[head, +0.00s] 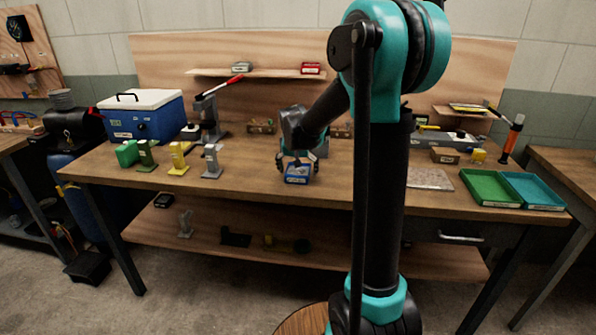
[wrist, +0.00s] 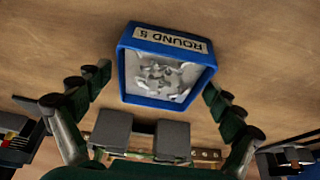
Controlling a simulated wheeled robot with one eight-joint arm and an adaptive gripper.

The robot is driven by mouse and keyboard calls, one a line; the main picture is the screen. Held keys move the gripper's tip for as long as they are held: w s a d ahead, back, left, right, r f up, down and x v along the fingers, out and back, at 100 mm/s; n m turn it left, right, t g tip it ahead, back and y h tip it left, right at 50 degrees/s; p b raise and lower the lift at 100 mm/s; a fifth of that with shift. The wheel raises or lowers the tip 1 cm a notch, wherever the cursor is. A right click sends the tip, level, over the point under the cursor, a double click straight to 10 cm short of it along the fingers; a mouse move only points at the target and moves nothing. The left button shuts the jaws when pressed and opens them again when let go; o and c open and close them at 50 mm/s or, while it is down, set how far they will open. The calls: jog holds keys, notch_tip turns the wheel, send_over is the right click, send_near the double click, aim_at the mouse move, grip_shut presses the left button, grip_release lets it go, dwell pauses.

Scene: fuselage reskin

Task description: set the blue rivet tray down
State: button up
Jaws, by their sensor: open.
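The blue rivet tray (head: 297,174) sits on the wooden workbench (head: 335,190), near the middle of its front part. In the wrist view the blue tray (wrist: 168,65) shows a label reading "ROUND 5" and pale metal pieces inside. My gripper (head: 295,160) is right at the tray, just above and behind it in the head view. In the wrist view its two fingers (wrist: 160,85) stand apart on either side of the tray, with gaps visible between the fingertips and the tray walls. The tray's underside is hidden.
Green, yellow and grey tools (head: 178,160) stand to the left, near a blue cooler (head: 142,117). A green tray (head: 488,188) and a teal tray (head: 532,190) lie at the right end. A speckled plate (head: 430,179) lies right of my arm. Bench space left of the blue tray is clear.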

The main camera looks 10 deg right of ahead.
jog(key=shift+r, duration=0.1)
jog(key=v, duration=1.1)
jog(key=s+d+f+n, duration=0.1)
jog(key=s+d+f, duration=0.1)
jog(key=s+f, duration=0.7)
jog(key=s+d+f+n+y, duration=0.1)
jog(key=s+d+f+n, duration=0.1)
jog(key=s+f, duration=0.8)
jog(key=s+d, duration=0.1)
jog(key=s, duration=0.6)
jog(key=shift+s+n, duration=0.3)
jog(key=shift+d, duration=0.1)
